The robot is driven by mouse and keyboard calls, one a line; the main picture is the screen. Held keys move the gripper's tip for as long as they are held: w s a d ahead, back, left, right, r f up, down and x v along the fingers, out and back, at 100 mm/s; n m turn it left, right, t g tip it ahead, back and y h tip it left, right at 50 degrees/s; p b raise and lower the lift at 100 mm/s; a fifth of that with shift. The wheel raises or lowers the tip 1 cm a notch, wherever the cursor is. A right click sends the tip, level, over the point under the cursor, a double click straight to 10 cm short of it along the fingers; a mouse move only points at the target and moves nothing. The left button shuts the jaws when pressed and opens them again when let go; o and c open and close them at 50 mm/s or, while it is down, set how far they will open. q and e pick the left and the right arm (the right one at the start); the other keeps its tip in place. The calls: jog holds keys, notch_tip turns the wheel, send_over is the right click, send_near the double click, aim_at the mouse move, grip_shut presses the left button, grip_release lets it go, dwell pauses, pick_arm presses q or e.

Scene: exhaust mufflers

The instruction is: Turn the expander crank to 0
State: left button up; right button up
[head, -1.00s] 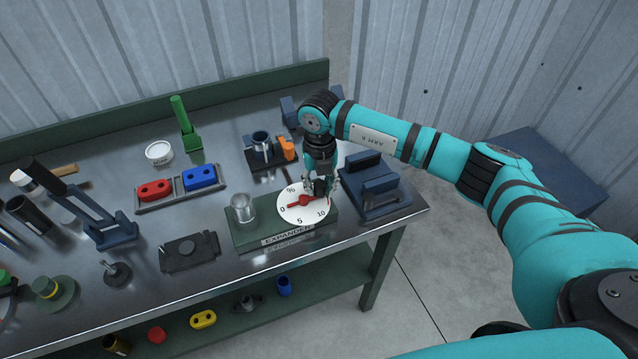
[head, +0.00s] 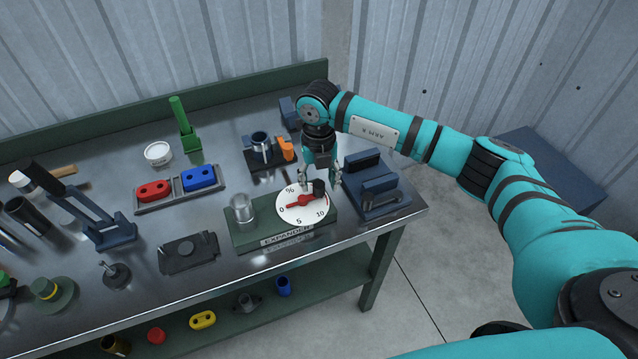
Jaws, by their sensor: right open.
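The expander (head: 262,228) is a dark green block on the workbench with a white dial (head: 298,214) marked 0, 5, 10 and %. Its red crank (head: 304,200) lies across the dial. The crank's pointed end is at the left, toward the 0 mark. The black knob (head: 319,187) is at the upper right end of the crank. My right gripper (head: 320,178) points down just above and behind the knob. Its fingers are apart and hold nothing; the knob stands clear below them. My left gripper is out of view.
A clear cylinder (head: 242,208) stands on the expander's left end. A dark blue fixture (head: 375,185) is close on the right. A grey and orange fixture (head: 268,152) stands behind. A tray with red and blue parts (head: 180,192) and a black plate (head: 188,252) lie left.

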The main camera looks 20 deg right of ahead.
aim_at(319, 184)
notch_tip(319, 184, up, 10)
dwell(0.3)
dwell(0.3)
